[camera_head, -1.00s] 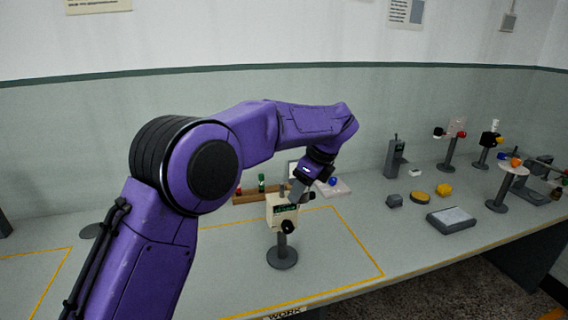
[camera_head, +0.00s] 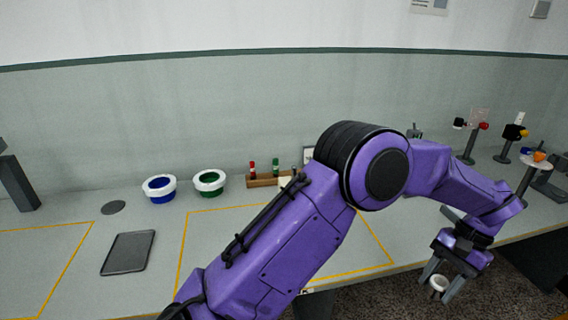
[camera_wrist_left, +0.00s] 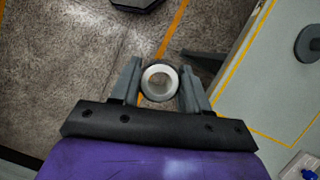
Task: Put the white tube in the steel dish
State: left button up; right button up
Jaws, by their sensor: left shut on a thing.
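My left gripper (camera_head: 438,289) is shut on the white tube (camera_head: 439,282), low at the right of the head view, past the table's front edge with floor behind it. In the left wrist view the white tube (camera_wrist_left: 160,82) shows end-on as a ring between the two fingers of the left gripper (camera_wrist_left: 160,74). A flat, dark grey round piece (camera_head: 113,207) lies at the back left of the table, well away from the gripper; I cannot tell whether it is the steel dish. My right gripper is not in view.
A dark flat tray (camera_head: 129,252) lies at the left. White-rimmed blue (camera_head: 160,188) and green (camera_head: 209,182) bowls stand behind it. A wooden rack (camera_head: 262,180) is near the wall. Several stands fill the far right. My left arm hides the table's middle.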

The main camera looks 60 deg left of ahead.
aim_at(130, 251)
jog(key=z, duration=0.65)
jog(key=k, duration=1)
jog(key=u, duration=2.05)
